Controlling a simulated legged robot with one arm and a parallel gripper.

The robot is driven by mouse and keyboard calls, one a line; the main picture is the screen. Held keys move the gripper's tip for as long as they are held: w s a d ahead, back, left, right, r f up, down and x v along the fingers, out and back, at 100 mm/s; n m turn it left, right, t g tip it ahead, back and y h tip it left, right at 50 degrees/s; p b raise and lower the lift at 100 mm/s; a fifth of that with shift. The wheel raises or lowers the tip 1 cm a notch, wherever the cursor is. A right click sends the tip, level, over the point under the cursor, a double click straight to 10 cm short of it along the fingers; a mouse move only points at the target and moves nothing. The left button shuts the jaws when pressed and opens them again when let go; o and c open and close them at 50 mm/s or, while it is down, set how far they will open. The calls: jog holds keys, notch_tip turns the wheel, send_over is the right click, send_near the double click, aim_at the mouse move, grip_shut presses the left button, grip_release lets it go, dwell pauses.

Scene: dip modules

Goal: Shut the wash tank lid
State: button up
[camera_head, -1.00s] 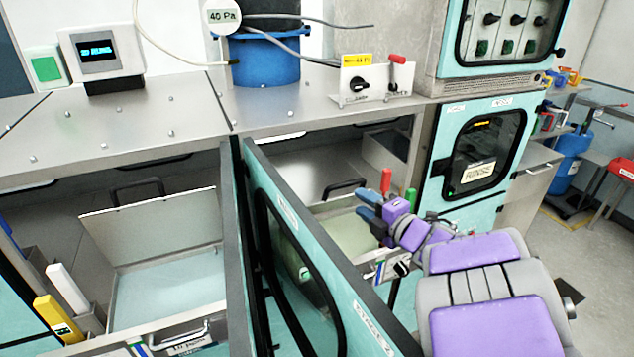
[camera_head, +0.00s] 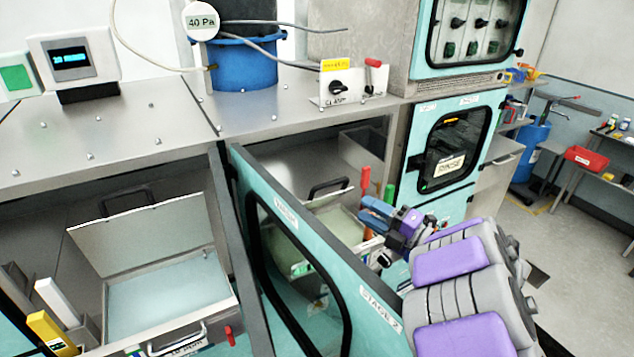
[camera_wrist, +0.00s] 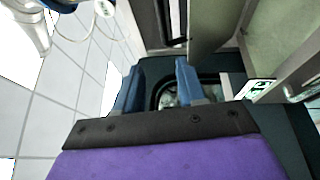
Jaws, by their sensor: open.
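Two open bays hold tanks; I cannot read which is the wash tank. The middle bay's lid (camera_head: 329,197) stands raised, with a black handle (camera_head: 328,187) behind its top edge. Its lower part is partly hidden by the open teal door (camera_head: 357,285). The left bay's lid (camera_head: 140,226) is also raised, above a pale tank. My gripper (camera_head: 372,212) is open and empty, in front of the middle bay and right of its lid. In the wrist view the two blue fingers (camera_wrist: 164,86) are apart, with a dark window behind them.
A red handle (camera_head: 365,181) and a green handle (camera_head: 389,193) stand close by my gripper. The teal door swings out between the two bays. The shut rinse cabinet (camera_head: 449,150) is to the right. Open floor (camera_head: 570,240) lies farther right.

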send_near(331, 184)
jog(key=w, duration=0.2)
jog(key=x, duration=0.3)
jog(key=s+p+x, duration=0.1)
jog(key=x, duration=0.2)
jog(key=a+f+x, duration=0.1)
jog(key=x, duration=0.3)
jog(key=shift+s+p, duration=0.15)
jog(key=shift+p, duration=0.15)
jog(key=shift+r, duration=0.1)
jog(key=shift+d+r, duration=0.2)
jog(key=shift+d, duration=0.95)
jog(key=shift+c, duration=0.9)
jog(key=shift+a+f, duration=0.1)
jog(key=shift+a, duration=0.8)
jog(key=c, duration=0.4)
grip_shut()
jog(key=shift+d, duration=0.15)
